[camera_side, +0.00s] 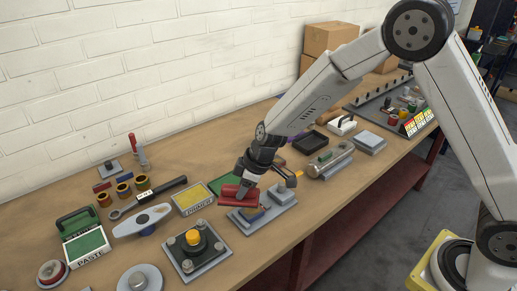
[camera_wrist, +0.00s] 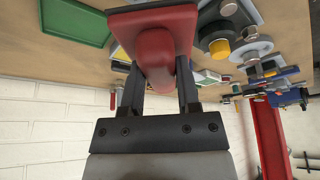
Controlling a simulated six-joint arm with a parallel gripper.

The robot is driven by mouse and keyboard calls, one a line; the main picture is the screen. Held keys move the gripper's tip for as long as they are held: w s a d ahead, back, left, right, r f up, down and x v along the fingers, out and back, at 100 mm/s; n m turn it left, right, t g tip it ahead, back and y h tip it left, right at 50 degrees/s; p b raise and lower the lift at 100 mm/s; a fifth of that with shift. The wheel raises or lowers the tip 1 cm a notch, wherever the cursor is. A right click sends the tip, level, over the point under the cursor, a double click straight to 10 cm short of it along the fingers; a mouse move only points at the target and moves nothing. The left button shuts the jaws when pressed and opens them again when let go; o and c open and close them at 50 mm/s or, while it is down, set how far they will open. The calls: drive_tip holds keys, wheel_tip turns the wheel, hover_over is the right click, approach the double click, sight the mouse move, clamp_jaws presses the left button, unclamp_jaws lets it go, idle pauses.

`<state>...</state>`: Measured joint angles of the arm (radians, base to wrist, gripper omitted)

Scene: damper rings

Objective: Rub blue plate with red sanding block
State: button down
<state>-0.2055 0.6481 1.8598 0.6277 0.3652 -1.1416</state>
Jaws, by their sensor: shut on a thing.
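The red sanding block (camera_side: 236,196) has a raised red handle and a wider flat red base. My gripper (camera_side: 243,187) is shut on its handle. In the wrist view the block (camera_wrist: 150,50) fills the top middle, with the fingers of my gripper (camera_wrist: 158,88) on either side of the handle. The block is low over the bench; I cannot tell whether its base touches anything. No plainly blue plate stands out. Pale blue-grey slabs lie right of the block (camera_side: 282,195) and farther back (camera_side: 369,140); I cannot tell whether either is the blue plate.
A yellow-topped tray (camera_side: 193,201) is left of the block, and a green tray (camera_side: 221,184) lies partly behind it. A fixture with a yellow knob (camera_side: 192,238) stands in front. A silver cylinder (camera_side: 330,160) lies to the right. The bench's front strip (camera_side: 320,205) is clear.

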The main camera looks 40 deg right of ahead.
drive_tip(key=shift+f, duration=0.1)
drive_tip(key=shift+f, duration=3.1)
drive_tip(key=shift+d+f, duration=0.65)
drive_tip(key=shift+f, duration=0.25)
drive_tip(key=shift+d, duration=2.25)
drive_tip(key=shift+a, duration=3)
drive_tip(key=shift+d+r, duration=0.15)
drive_tip(key=shift+r, duration=4)
drive_tip(key=shift+w, duration=0.1)
